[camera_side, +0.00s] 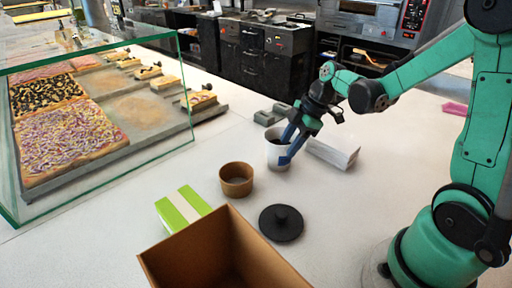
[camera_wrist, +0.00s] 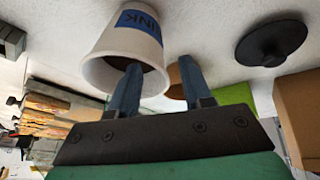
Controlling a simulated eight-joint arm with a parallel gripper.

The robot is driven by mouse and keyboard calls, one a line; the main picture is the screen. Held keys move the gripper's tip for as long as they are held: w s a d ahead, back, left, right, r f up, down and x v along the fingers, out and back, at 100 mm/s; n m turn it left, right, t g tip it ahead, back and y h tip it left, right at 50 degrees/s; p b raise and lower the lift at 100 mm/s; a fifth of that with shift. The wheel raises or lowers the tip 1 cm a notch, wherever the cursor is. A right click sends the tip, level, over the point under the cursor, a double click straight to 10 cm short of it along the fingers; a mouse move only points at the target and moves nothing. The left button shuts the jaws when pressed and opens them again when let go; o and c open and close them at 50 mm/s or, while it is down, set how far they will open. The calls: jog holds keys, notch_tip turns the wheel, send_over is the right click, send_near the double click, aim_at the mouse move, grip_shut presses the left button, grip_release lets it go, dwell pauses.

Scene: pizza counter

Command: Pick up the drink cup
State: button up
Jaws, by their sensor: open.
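The drink cup (camera_side: 273,158) stands upright on the white counter, a white cup with an open top. In the wrist view the cup (camera_wrist: 108,42) shows a blue label with the letters "INK" and a dark inside. My gripper (camera_side: 284,150) is at the cup's rim with its blue fingers apart. In the wrist view my gripper (camera_wrist: 160,63) has one finger overlapping the cup's mouth and the other outside its wall on the right. The wall seems to lie between the fingers; I cannot tell whether either touches it.
A brown bowl (camera_side: 236,187), a green and white box (camera_side: 180,210), a black lid (camera_side: 281,229) and an open cardboard box (camera_side: 190,250) are nearer the camera. A whitish packet (camera_side: 335,154) and grey blocks (camera_side: 266,118) sit close to the cup. A glass pizza case (camera_side: 100,190) stands left.

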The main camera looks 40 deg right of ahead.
jog(key=shift+x, duration=0.85)
grip_shut()
jog(key=shift+r, duration=0.1)
jog(key=shift+r, duration=0.2)
